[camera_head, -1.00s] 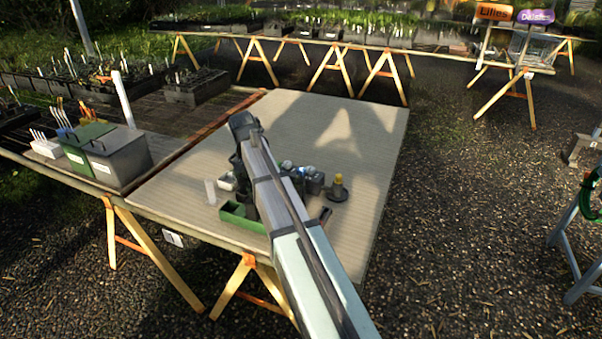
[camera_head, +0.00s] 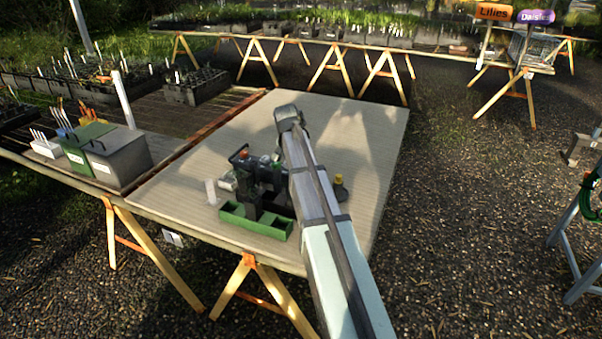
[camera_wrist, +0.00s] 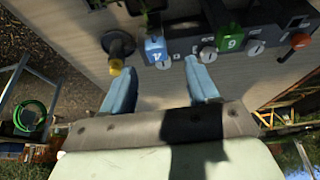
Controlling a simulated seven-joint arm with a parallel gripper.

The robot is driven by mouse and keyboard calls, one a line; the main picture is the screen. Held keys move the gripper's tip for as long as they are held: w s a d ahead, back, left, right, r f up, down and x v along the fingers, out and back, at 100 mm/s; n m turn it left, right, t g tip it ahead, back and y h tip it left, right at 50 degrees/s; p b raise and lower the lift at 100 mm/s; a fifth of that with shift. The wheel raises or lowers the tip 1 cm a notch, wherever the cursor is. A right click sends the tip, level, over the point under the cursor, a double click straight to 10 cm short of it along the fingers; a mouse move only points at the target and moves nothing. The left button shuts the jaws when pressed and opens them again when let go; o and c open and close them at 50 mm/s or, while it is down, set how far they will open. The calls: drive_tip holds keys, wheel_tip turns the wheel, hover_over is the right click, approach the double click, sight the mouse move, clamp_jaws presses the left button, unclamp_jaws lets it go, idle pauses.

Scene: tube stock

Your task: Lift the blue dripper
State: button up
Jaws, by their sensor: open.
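In the wrist view, the blue dripper (camera_wrist: 155,50) sits at the front of a dark grey holder, with a white round part beside its lower end. My gripper (camera_wrist: 158,75) is open and empty. Its two pale blue fingers point toward the holder, and the blue dripper lies just beyond their tips, between them and nearer the left finger. A clear gap to it cannot be judged. In the head view, my arm hides my fingers and I cannot make out the blue dripper.
A green dripper (camera_wrist: 230,40) is right of the blue one. A dark round-based stand with a yellow tip (camera_wrist: 116,66) is at the left; it also shows in the head view (camera_head: 340,190). An orange knob (camera_wrist: 300,40) sits far right. A green tray (camera_head: 232,219) lies on the table (camera_head: 365,125).

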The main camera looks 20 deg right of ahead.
drive_tip(key=shift+s+x, duration=0.2)
drive_tip(key=shift+x, duration=1.4)
drive_tip(key=shift+s+x, duration=0.15)
drive_tip(key=shift+x, duration=1.45)
drive_tip(key=shift+a+f, duration=0.1)
drive_tip(key=shift+f, duration=0.05)
drive_tip(key=c, duration=1)
